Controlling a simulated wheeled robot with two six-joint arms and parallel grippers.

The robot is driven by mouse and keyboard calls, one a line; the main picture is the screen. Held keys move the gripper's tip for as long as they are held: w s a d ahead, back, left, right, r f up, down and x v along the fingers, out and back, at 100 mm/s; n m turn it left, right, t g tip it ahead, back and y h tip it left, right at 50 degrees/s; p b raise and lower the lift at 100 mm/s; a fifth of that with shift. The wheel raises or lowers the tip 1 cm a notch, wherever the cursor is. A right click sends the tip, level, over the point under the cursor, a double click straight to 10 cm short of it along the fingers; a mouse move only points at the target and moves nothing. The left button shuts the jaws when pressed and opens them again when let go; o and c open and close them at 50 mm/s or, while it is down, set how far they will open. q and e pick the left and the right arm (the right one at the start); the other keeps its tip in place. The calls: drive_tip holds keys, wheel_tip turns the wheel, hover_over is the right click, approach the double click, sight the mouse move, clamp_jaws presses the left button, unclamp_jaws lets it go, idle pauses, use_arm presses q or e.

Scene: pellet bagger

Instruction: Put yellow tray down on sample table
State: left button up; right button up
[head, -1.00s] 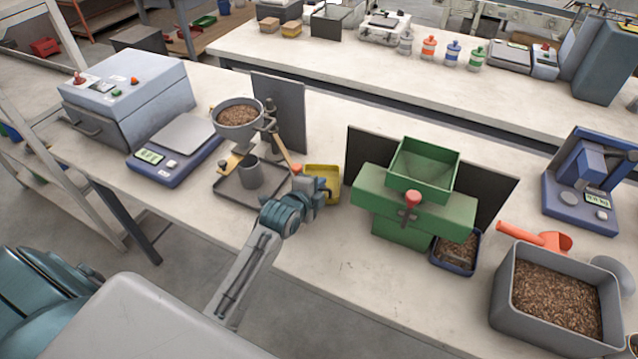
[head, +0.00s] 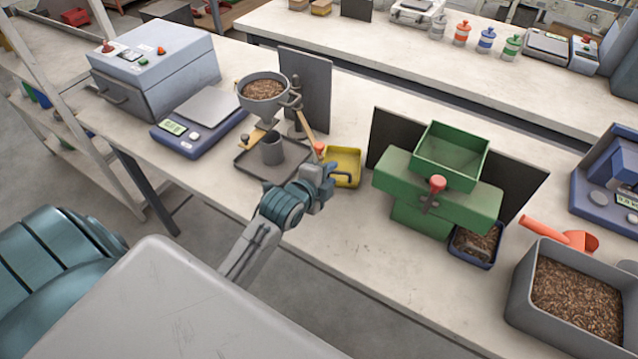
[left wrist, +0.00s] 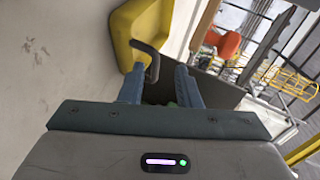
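The yellow tray (head: 345,170) rests on the front bench, just right of the funnel stand and apart from the green machine. In the left wrist view the tray (left wrist: 128,38) is at the upper left, with its dark bent handle (left wrist: 152,58) reaching towards the fingers. My left gripper (head: 335,172) is at the tray's near left side. In the left wrist view its fingers (left wrist: 162,80) stand apart, and the handle's end is near the left finger. I see nothing clamped. My right gripper is out of view. No label shows which table is the sample table.
The funnel stand (head: 262,90) with its dark base tray is close to the left gripper. The green machine (head: 440,195) stands to the right. A grey bin of pellets (head: 580,295) is at far right. The bench front (head: 345,215) before the yellow tray is clear.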

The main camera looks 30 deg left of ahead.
use_arm(q)
drive_tip(key=v, duration=0.6)
drive_tip(key=shift+w+b, duration=0.1)
drive_tip(key=shift+b, duration=0.3)
